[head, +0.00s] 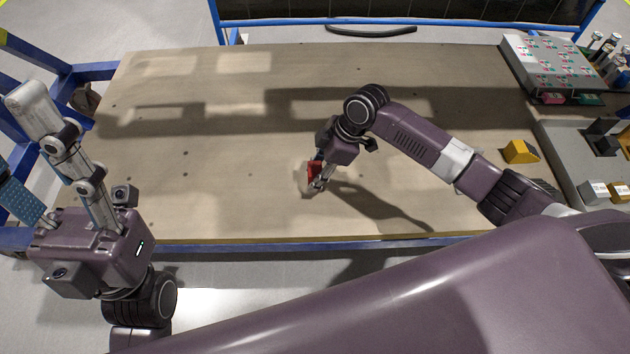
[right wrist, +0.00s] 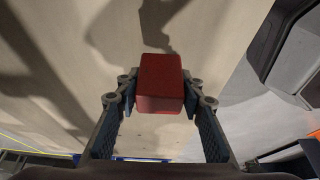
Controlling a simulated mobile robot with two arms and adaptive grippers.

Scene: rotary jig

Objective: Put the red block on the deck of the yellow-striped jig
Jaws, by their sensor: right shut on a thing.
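The red block (head: 314,170) is between the fingers of my right gripper (head: 317,178), over the middle of the table. In the right wrist view the red block (right wrist: 160,83) sits between both finger pads, and the right gripper (right wrist: 160,100) is shut on it. The tan surface shows beyond the block; I cannot tell its height above the table. My left gripper (head: 20,145) is at the far left with its fingers spread apart, empty. I cannot make out a yellow-striped jig for certain in either view.
The tan table (head: 220,190) is largely bare. A yellow block with a dark side (head: 520,152) lies at its right. A board with coloured marks (head: 550,62) stands at the back right, near several small items. Blue rails edge the table.

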